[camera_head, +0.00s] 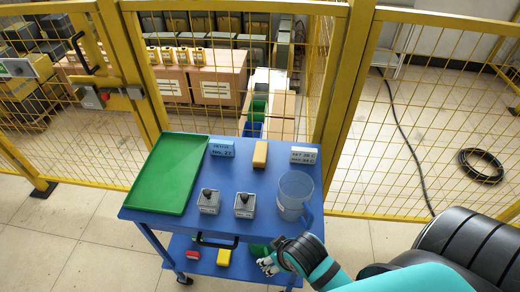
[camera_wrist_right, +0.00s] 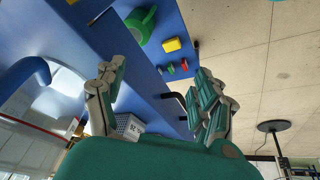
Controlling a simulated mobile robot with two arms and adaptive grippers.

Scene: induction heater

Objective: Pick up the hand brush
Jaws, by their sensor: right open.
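No object shows clearly as a hand brush. A tan, block-shaped object (camera_head: 260,154) lies at the back middle of the blue cart's top (camera_head: 235,180); whether it is the brush I cannot tell. My right gripper (camera_head: 268,264) is beside the cart's front right corner, below the top's level and apart from the tan block. In the right wrist view the right gripper (camera_wrist_right: 155,98) has its fingers spread, with nothing held between them. My left gripper is not in view.
The top holds a green tray (camera_head: 168,172), a clear jug (camera_head: 294,195), two grey knobbed blocks (camera_head: 208,202) and two labelled boxes (camera_head: 304,155). The lower shelf holds a yellow block (camera_head: 224,257), a red item (camera_head: 193,254) and a green item (camera_wrist_right: 141,24). Yellow fencing stands behind.

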